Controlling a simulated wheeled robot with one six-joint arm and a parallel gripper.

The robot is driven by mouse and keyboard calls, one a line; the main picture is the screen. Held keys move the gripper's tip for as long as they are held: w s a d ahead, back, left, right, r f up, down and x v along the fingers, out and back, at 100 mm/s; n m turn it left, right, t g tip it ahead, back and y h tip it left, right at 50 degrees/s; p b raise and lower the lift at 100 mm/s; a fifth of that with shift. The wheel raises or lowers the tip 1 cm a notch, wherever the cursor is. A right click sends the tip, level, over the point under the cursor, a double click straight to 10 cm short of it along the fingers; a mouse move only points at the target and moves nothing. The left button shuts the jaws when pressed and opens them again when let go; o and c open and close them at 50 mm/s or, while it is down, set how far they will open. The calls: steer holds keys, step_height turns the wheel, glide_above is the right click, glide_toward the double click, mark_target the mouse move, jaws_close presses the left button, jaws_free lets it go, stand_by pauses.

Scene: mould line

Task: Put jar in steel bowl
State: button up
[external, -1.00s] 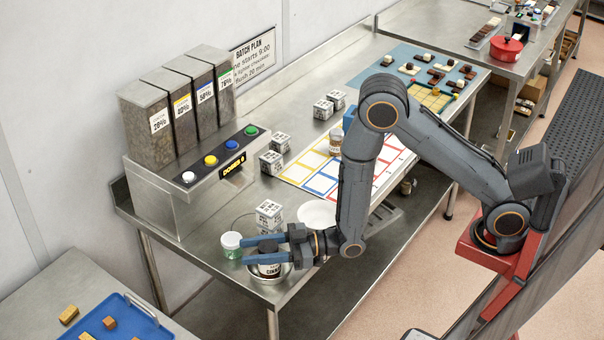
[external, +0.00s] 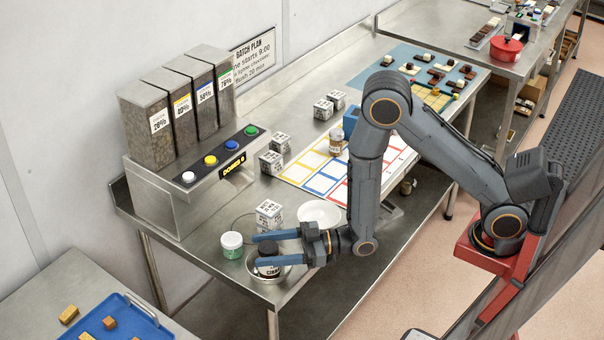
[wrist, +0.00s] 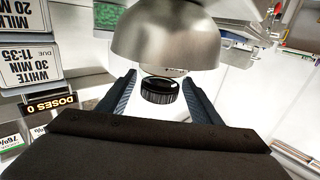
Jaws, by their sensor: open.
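A dark jar (external: 268,269) with a black lid and a pale label stands upright inside the steel bowl (external: 252,275), near the table's front left corner. My gripper (external: 260,249) is open, with its blue fingers reaching left around the height of the jar's lid. In the wrist view the black lid of the jar (wrist: 158,92) sits between the open fingers of my gripper (wrist: 159,78), with a gap on each side. The steel bowl (wrist: 165,38) fills the top middle there. The jar's lower part is hidden.
A patterned cube (external: 268,214) and a white plate (external: 320,213) are behind my gripper. The dispenser (external: 165,205) stands at the back left. The table's front edge is close to the bowl.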

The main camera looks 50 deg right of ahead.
steer(key=p+v, duration=0.1)
steer(key=v, duration=0.7)
steer(key=shift+s+d+p, duration=0.2)
steer(key=shift+s+p, duration=0.05)
steer(key=shift+p, duration=0.1)
